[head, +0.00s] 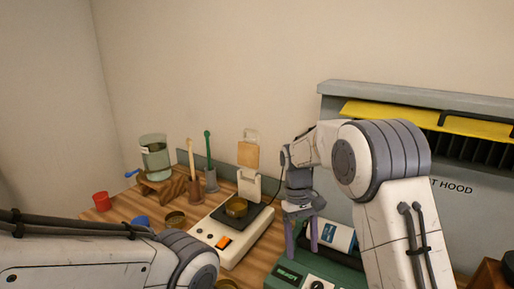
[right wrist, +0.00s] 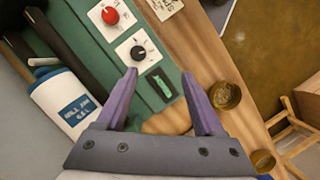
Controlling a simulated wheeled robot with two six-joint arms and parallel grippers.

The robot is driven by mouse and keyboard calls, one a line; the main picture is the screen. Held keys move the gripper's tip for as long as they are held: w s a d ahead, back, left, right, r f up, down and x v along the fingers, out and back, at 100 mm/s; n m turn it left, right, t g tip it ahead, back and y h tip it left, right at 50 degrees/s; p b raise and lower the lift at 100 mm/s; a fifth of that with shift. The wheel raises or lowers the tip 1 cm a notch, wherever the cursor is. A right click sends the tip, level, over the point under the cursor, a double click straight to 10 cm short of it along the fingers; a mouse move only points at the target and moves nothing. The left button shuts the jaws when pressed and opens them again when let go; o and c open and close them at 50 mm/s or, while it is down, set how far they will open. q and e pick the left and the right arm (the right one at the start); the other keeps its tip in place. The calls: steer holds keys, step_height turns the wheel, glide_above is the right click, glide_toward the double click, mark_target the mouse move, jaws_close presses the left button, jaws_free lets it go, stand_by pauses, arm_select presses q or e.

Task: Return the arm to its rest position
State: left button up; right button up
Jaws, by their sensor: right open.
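My right arm reaches in from the right in the head view, bent at a large grey and white joint. Its gripper (head: 301,246) points down with two purple fingers spread apart, above or beside a green machine (head: 342,274). In the right wrist view the fingers of the right gripper (right wrist: 158,75) are apart with nothing between them, over the edge of the green machine (right wrist: 100,50). My left arm crosses the lower left of the head view; its gripper is outside the picture.
A white jar (head: 336,236) lies on the green machine. Two brass bowls (right wrist: 225,96) (right wrist: 263,160) stand near the table edge. A red cup (head: 102,201) is at left. A grey hood (head: 470,225) stands behind my right arm.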

steer(key=s+a+r+n+t, duration=0.1)
steer(key=s+a+r, duration=0.1)
steer(key=s+a, duration=0.3)
steer(key=s+a+r+n+t, duration=0.1)
steer(key=s+a+r, duration=0.2)
steer(key=s, duration=0.4)
steer(key=s+a+f+n+t+y, duration=0.1)
steer(key=s+f+n+y, duration=0.1)
steer(key=s, duration=1.2)
steer(key=shift+s+t, duration=0.15)
steer(key=shift+t, duration=0.15)
